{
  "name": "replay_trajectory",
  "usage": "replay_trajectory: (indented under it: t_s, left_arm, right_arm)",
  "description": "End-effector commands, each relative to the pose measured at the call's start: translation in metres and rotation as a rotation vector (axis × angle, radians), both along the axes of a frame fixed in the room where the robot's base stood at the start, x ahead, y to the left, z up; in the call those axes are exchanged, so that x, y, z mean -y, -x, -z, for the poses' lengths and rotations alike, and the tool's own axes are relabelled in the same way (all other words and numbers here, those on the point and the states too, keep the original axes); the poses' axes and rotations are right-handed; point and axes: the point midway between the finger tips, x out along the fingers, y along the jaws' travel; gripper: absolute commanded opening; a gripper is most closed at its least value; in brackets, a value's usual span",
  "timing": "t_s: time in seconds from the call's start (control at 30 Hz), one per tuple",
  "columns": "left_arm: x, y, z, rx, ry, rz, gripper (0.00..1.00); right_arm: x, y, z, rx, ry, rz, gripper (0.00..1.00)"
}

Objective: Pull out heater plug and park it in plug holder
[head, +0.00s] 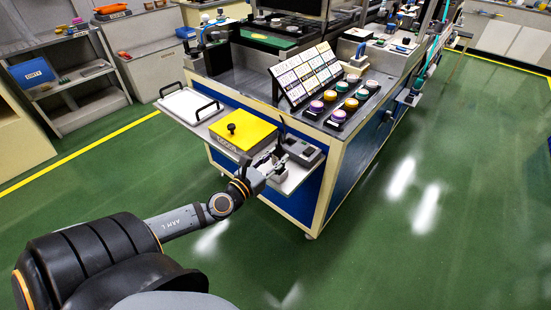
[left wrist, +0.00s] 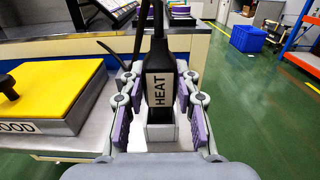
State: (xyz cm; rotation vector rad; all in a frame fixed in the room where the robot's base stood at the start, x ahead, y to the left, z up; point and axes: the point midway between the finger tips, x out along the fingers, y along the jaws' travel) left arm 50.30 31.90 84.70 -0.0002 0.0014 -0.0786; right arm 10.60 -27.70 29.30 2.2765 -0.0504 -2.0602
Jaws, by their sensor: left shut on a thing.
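The heater plug (left wrist: 160,82) is black, with a white label reading HEAT. In the left wrist view it stands upright between my left gripper's fingers, with a black cable running up from its top. A pale grey block-shaped piece (left wrist: 161,132) shows directly below the plug; I cannot tell whether the plug is seated in it. My left gripper (head: 277,164) is at the small side shelf of the bench and is shut on the plug; its purple finger pads show in the left wrist view (left wrist: 160,127). I cannot make out the plug holder for certain. My right gripper is not in view.
A yellow-topped box (head: 243,131) with a black knob stands left of the gripper. A dark grey device (head: 302,151) sits just right of it on the shelf. A white tray (head: 187,104) with black handles is farther left. Coloured jars (head: 331,96) stand on the bench above.

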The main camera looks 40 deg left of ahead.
Motion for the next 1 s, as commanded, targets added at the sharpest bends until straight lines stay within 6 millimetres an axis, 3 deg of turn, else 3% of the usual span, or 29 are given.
replay_trajectory:
  t_s: [0.97, 1.0]
  left_arm:
    - [0.0, 0.0, 0.026, 0.0, 0.0, 0.0, 0.0]
    - [0.0, 0.0, 0.024, 0.0, 0.0, 0.0, 0.36]
  right_arm:
    - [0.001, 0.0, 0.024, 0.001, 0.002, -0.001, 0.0]
    - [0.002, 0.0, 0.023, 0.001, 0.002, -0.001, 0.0]
